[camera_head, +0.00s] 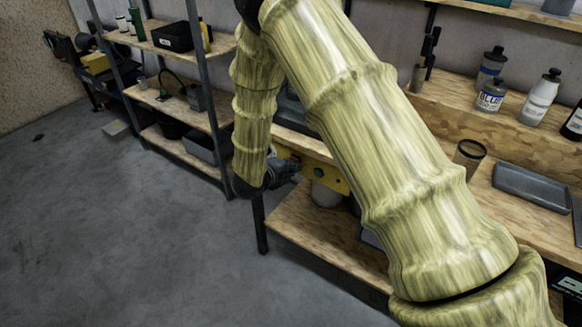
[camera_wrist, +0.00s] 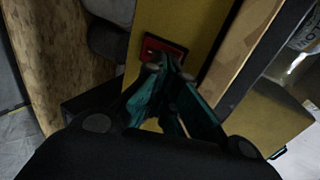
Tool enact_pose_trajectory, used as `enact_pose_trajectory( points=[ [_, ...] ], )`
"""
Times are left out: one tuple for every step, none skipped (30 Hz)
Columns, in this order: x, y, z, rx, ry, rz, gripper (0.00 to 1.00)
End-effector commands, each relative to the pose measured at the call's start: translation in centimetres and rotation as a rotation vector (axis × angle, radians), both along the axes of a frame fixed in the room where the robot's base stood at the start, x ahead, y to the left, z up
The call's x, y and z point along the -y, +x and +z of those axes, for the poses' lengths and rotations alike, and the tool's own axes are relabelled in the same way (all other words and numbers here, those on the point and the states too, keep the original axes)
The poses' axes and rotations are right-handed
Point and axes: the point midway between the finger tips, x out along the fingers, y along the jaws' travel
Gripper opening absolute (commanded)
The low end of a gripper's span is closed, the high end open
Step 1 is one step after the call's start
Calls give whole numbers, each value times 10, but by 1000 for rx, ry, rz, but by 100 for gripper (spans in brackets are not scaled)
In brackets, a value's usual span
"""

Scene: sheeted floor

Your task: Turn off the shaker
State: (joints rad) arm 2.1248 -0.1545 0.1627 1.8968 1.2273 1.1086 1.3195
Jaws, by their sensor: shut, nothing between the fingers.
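The shaker's yellow body (camera_head: 328,178) shows in the head view at the bench, partly hidden behind my arm. In the wrist view its yellow panel (camera_wrist: 205,22) fills the upper middle. A red switch in a dark frame (camera_wrist: 151,48) sits on that panel. My gripper (camera_wrist: 167,66) is shut and empty, with its fingertips at the lower right edge of the red switch. I cannot tell whether they touch it. The fingertips hide part of the switch, and its position is not readable. In the head view my gripper (camera_head: 287,166) is at the left end of the yellow body.
The wooden bench (camera_head: 525,217) holds a grey tray (camera_head: 531,187), a jar (camera_head: 468,154) and several bottles (camera_head: 540,97). A lower wooden shelf (camera_head: 310,238) lies under the shaker. A shelf rack (camera_head: 208,75) stands to the left.

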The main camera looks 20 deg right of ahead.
Motion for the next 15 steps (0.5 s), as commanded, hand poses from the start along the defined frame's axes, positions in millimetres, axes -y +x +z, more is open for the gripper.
enact_pose_trajectory(
  points=[
    [0, 0, 0, 0, 0, 0, 0],
    [0, 0, 0, 0, 0, 0, 0],
    [0, 0, 0, -1, 2, 0, 0],
    [1, 0, 1, -3, 4, -1, 0],
    [1, 1, 1, -5, 7, -1, 0],
    [2, 1, 2, -11, 14, -1, 0],
    [3, 2, 2, -15, 21, -3, 0],
    [3, 2, 3, -20, 29, -3, 0],
    [5, 3, 4, -28, 40, -4, 0],
    [5, 4, 4, -35, 48, -3, 0],
    [6, 5, 5, -43, 58, -3, 0],
    [6, 5, 3, -47, 61, -1, 0],
    [5, 4, 2, -46, 59, -1, 0],
    [5, 4, 2, -46, 58, -1, 0],
    [6, 4, 2, -46, 58, -1, 0]
  ],
)
